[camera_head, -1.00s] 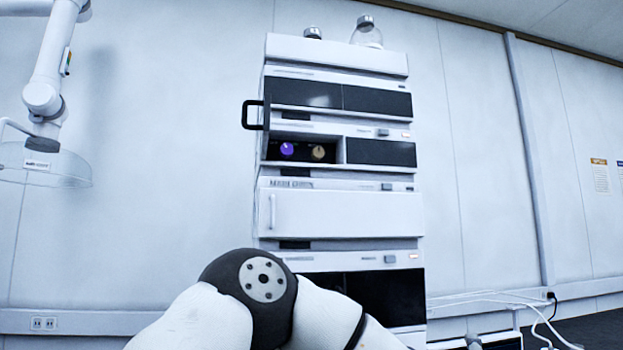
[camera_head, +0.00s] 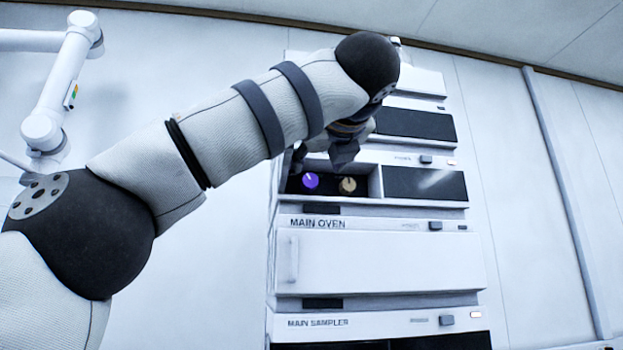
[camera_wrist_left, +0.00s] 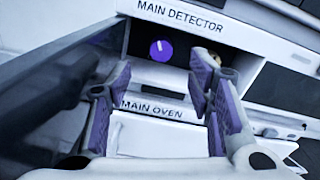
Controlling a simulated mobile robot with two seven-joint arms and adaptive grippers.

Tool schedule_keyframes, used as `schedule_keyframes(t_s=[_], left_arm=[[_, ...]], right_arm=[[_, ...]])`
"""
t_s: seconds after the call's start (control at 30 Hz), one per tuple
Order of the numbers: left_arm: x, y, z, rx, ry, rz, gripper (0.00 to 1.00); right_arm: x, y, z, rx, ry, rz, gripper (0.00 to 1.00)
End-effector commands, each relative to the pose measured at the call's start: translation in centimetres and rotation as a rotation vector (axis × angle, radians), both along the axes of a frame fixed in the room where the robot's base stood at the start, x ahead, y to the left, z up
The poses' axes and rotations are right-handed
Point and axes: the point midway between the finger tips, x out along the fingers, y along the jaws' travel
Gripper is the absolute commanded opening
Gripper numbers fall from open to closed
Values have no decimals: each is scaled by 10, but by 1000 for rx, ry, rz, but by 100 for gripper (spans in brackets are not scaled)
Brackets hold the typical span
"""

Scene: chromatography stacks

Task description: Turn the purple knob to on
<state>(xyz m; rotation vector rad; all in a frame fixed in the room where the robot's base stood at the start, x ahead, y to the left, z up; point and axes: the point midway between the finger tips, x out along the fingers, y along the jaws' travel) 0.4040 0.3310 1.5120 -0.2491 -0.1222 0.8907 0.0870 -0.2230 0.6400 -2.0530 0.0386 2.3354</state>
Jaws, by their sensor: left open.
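The purple knob (camera_head: 310,181) sits in an open recess of the stack, left of a tan knob (camera_head: 348,185). In the left wrist view the purple knob (camera_wrist_left: 161,50) has a pale pointer mark near its top, under the label MAIN DETECTOR. My left gripper (camera_head: 318,160) is just above and in front of the recess in the head view, partly hidden by my own arm. In the left wrist view its fingers (camera_wrist_left: 160,100) are spread, with nothing between them, and the knob shows beyond them. The tan knob (camera_wrist_left: 207,56) is partly behind the right finger. My right gripper is not in view.
The MAIN OVEN unit (camera_head: 385,262) with a white door is below the recess, and the MAIN SAMPLER unit (camera_head: 375,322) is lower. In the left wrist view a dark panel (camera_wrist_left: 50,85) stands close at the left. A white jointed fixture (camera_head: 60,100) hangs at far left.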

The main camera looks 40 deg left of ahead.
Motion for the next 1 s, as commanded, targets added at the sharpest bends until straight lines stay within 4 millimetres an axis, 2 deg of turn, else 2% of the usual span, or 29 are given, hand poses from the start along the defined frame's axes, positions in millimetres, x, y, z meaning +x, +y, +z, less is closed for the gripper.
schedule_keyframes(t_s=[0.03, 0.1, 0.3, 0.63, 0.67, 0.87, 1.0], left_arm=[[13, 11, -6, -4, 10, 3, 47], [23, 24, -5, -2, 9, 3, 47], [43, 51, -2, 0, 4, 0, 47], [49, 57, -2, 4, 6, 0, 47], [49, 57, -2, 4, 6, 0, 45], [49, 57, -2, 4, 6, 0, 0], [49, 57, -2, 4, 7, 0, 0]], right_arm=[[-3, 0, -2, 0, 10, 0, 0], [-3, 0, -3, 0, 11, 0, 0], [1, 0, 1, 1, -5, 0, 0], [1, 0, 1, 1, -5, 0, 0], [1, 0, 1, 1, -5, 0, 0], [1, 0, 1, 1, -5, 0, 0], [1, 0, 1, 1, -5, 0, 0]])
